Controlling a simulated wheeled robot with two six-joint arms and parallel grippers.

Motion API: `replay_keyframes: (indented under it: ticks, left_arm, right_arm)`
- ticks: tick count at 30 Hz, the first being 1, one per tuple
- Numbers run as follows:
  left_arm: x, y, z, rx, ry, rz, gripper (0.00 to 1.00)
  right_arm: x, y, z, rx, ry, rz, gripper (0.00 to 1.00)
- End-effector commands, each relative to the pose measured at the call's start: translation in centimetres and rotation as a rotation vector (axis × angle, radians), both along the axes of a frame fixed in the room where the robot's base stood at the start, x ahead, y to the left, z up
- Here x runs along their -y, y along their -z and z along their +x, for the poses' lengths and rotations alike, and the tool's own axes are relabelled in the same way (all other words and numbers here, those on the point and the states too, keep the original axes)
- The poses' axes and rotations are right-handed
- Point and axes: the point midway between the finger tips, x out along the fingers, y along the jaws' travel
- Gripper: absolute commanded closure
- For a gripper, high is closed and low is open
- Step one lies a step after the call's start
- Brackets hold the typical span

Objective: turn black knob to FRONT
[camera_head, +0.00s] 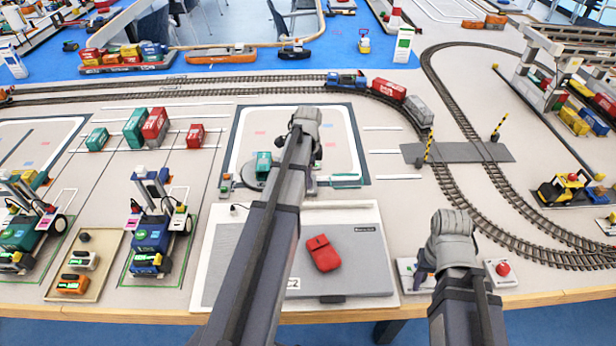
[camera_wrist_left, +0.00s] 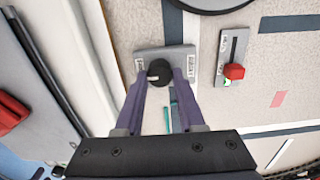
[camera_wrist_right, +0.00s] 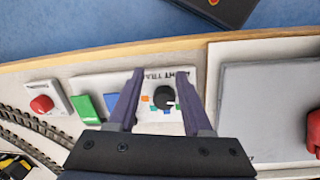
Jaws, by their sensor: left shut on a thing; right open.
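A black knob (camera_wrist_left: 159,72) sits on a small grey plate (camera_wrist_left: 185,56) with a label at each end, too small to read. My left gripper (camera_wrist_left: 160,84) is shut on this knob, one finger on either side. In the head view my left arm covers the knob, and the left gripper (camera_head: 306,122) is over the mat at the middle. A second black knob (camera_wrist_right: 165,97) is on a white panel with coloured marks. My right gripper (camera_wrist_right: 160,76) is open above this panel, its fingers on either side of that knob.
A slider with a red handle (camera_wrist_left: 234,71) is beside the grey plate. A red button (camera_head: 502,268) stands right of my right gripper. A grey board with a red object (camera_head: 322,253) lies in front. Rails and a level crossing (camera_head: 458,152) curve on the right.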

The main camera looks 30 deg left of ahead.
Motion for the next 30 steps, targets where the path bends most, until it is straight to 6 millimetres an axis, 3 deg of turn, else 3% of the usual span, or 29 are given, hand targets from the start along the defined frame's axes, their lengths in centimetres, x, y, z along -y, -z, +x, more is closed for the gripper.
replay_keyframes:
  ticks: [1, 8, 20, 30]
  left_arm:
    - [0.0, 0.0, 0.0, -0.001, 0.002, -0.001, 0.59]
    - [0.0, 0.0, 0.0, 0.0, 0.001, 0.0, 0.33]
    - [0.0, -0.4, 0.0, 0.0, 0.0, 0.0, 0.32]
    - [0.0, -3.9, 0.0, 0.0, 0.0, 0.0, 0.32]
  right_arm:
    - [0.0, 0.0, 0.0, 0.0, 0.0, 0.0, 0.5]
    - [0.0, 0.0, 0.0, 0.0, 0.0, 0.0, 0.5]
    - [0.0, -0.4, 0.0, 0.0, 0.0, 0.0, 0.5]
    - [0.0, -3.9, 0.0, 0.0, 0.0, 0.0, 0.5]
